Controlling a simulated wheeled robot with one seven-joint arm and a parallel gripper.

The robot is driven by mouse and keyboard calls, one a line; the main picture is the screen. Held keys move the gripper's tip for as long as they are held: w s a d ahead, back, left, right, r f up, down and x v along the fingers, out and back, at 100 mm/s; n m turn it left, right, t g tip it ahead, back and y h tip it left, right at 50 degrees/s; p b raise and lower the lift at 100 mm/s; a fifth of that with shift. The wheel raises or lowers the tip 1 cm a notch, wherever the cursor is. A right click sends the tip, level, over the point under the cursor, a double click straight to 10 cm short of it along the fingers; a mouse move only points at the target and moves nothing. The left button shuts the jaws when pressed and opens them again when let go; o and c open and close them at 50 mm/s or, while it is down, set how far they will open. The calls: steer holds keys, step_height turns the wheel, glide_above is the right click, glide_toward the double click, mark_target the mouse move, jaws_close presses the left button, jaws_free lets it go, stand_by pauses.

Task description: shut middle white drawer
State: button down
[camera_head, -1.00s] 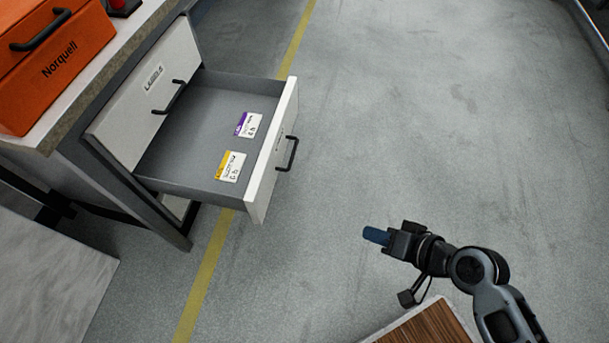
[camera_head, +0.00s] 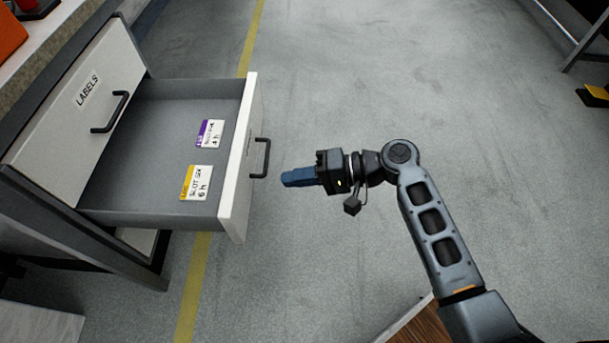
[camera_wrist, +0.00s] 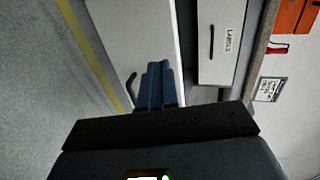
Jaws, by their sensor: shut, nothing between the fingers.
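The middle white drawer (camera_head: 236,190) stands pulled out below the drawer labelled "LABELS" (camera_head: 76,118). Its grey inside holds a purple-edged card (camera_head: 209,133) and a yellow-edged card (camera_head: 196,183). A black bar handle (camera_head: 262,158) is on its front. My gripper (camera_head: 284,179), with blue fingers, is shut and empty. It points left at the drawer front, a little right of the handle, with a small gap seen from above. In the wrist view the shut fingers (camera_wrist: 154,84) overlap the white drawer front (camera_wrist: 130,35), beside its handle (camera_wrist: 131,86); contact cannot be told there.
The "LABELS" drawer above is shut. An orange case (camera_wrist: 297,17) and a red item (camera_wrist: 277,48) are on the worktop. The grey floor (camera_head: 350,70) with a yellow line (camera_head: 197,275) is clear right of the drawer. A wood-topped surface (camera_head: 420,325) is at the bottom.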

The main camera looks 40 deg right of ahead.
mark_target(238, 183)
steer(key=x, duration=0.2)
steer(key=b+x, duration=0.1)
steer(key=x, duration=0.5)
steer(key=shift+w+a+r+b, duration=0.15)
steer(key=shift+a+r+b, duration=0.15)
steer(key=shift+b, duration=0.1)
steer(key=shift+w+a, duration=0.2)
steer(key=shift+a, duration=0.05)
steer(key=shift+a, duration=0.1)
